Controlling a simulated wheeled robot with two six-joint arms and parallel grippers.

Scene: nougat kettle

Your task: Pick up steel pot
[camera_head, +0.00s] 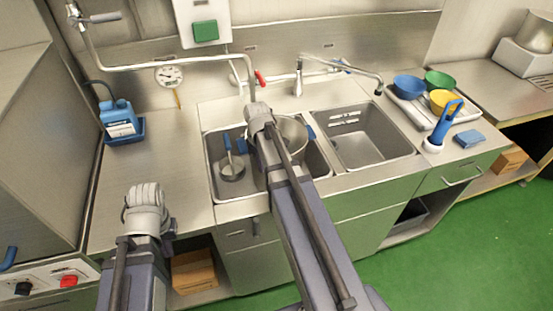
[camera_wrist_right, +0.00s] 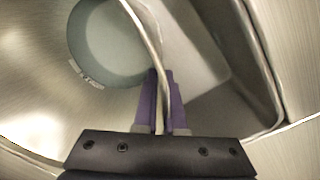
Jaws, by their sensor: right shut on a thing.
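The steel pot (camera_head: 292,134) stands in the left basin of the double sink, partly hidden behind my right arm. The right wrist view looks down past the pot's curved rim and shiny inner wall (camera_wrist_right: 35,95). My right gripper (camera_wrist_right: 163,98) is shut on the rim, with its purple fingers on either side of the thin steel edge. My left gripper (camera_head: 147,197) is over the counter left of the sink; its fingers are hidden, so I cannot tell whether it is open.
A small pan with a blue handle (camera_head: 231,170) lies in the left basin (camera_head: 215,150) beside the pot. The right basin (camera_head: 365,140) looks empty. A tap (camera_head: 299,75) stands behind the sink. A blue jug (camera_head: 119,118) is at the left; a tray (camera_head: 408,107) with coloured bowls is at the right.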

